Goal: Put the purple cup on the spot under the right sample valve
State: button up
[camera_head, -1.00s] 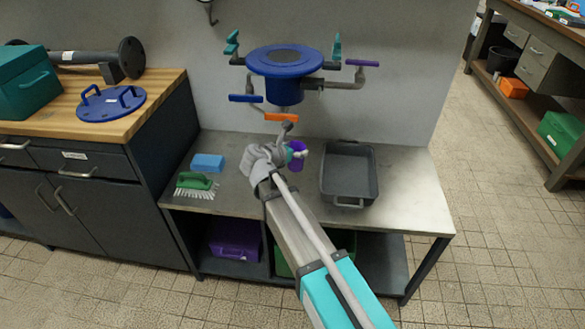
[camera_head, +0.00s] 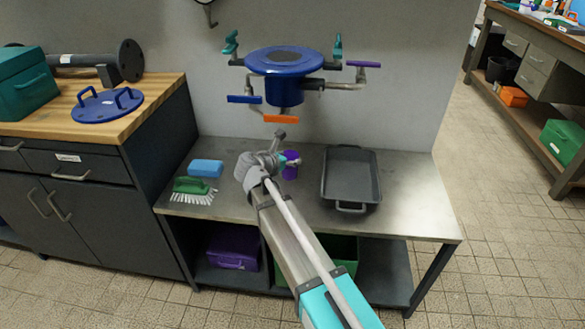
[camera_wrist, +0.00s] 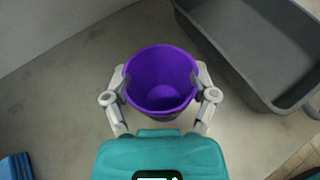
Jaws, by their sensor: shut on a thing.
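The purple cup (camera_head: 291,168) is upright over the metal bench, between the brush and the grey tray. My gripper (camera_head: 289,160) is shut on it. In the wrist view the open mouth of the purple cup (camera_wrist: 160,80) faces the camera and looks empty, with one finger of my gripper (camera_wrist: 160,92) on each side. I cannot tell whether its base touches the bench. Above stands a blue vessel (camera_head: 284,62) with several valves. The right one has a purple handle (camera_head: 363,64) and a bent grey pipe (camera_head: 345,86). An orange handle (camera_head: 282,119) is at the front.
The grey tray (camera_head: 351,207) stands just right of the cup. A blue sponge (camera_head: 206,168) and a green brush (camera_head: 190,186) lie to the left on the bench (camera_head: 408,205). The bench right of the tray is clear. A wooden-topped cabinet (camera_head: 158,97) stands at the left.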

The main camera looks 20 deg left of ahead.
aim_at(288, 167)
jog(key=shift+w+a+f+b, duration=0.2)
jog(key=shift+a+f+b, duration=0.15)
jog(key=shift+f+b, duration=0.2)
notch_tip(288, 167, down, 3)
jog(key=b, duration=0.2)
jog(key=shift+b, duration=0.4)
jog(key=shift+f, duration=0.1)
jog(key=o, duration=0.9)
jog(key=shift+c, duration=0.2)
jog(key=shift+s+r, duration=0.15)
jog(key=shift+r, duration=0.15)
jog(key=p+v, duration=0.4)
jog(key=v, duration=0.7)
jog(key=shift+s+p, duration=0.3)
jog(key=shift+p, duration=0.05)
